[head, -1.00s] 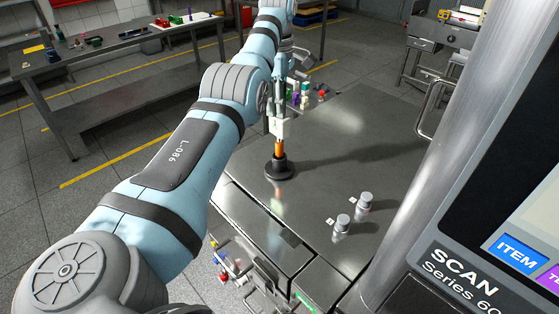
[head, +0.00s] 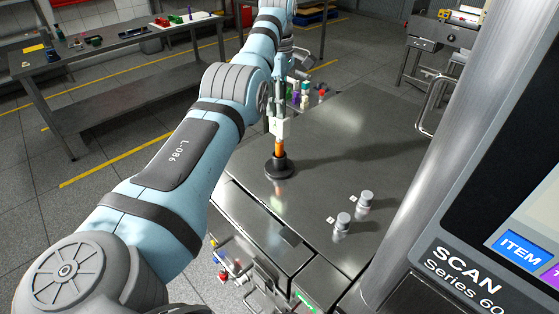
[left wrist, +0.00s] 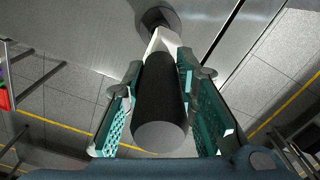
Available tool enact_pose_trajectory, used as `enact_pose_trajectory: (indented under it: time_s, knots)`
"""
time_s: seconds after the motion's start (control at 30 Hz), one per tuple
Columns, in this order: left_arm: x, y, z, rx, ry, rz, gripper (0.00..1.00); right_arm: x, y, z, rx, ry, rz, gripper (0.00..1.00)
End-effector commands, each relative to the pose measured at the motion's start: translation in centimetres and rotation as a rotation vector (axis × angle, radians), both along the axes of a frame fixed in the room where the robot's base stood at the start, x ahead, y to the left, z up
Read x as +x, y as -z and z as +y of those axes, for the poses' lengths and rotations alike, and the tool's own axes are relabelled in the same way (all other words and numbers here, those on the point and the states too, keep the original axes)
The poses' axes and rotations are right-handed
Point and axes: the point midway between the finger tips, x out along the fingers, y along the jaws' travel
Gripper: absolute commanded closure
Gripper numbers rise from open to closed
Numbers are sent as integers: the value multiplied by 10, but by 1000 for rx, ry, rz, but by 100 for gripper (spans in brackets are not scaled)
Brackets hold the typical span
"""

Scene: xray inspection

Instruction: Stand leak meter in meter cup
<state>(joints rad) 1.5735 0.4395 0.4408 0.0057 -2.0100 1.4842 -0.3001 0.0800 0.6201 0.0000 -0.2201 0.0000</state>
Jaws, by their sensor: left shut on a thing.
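The leak meter has a white body (head: 281,128) and an orange lower part, and hangs about upright from my left gripper (head: 280,104). In the left wrist view, its dark round grip (left wrist: 160,105) lies between the two teal fingers of my left gripper (left wrist: 158,112), which is shut on it. The meter cup (head: 279,169) is a black round holder with a wide base on the steel table. The orange end meets the cup's mouth; how deep it sits inside is hidden. The cup also shows in the left wrist view (left wrist: 158,17). My right gripper is not in view.
Two small grey capped jars (head: 342,221) stand on the steel table (head: 340,125) at right front. Several small coloured items (head: 305,98) are behind the table's far left edge. A large scanner screen (head: 515,225) and a metal column (head: 435,150) bound the right side.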

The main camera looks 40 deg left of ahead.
Motion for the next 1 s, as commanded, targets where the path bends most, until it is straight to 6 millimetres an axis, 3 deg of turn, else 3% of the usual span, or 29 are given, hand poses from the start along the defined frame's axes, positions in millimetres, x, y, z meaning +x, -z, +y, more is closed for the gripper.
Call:
enact_pose_trajectory:
  time_s: [1.0]
  knots:
    - [0, 6, 0, 0, 3, -1, 100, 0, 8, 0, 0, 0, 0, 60]
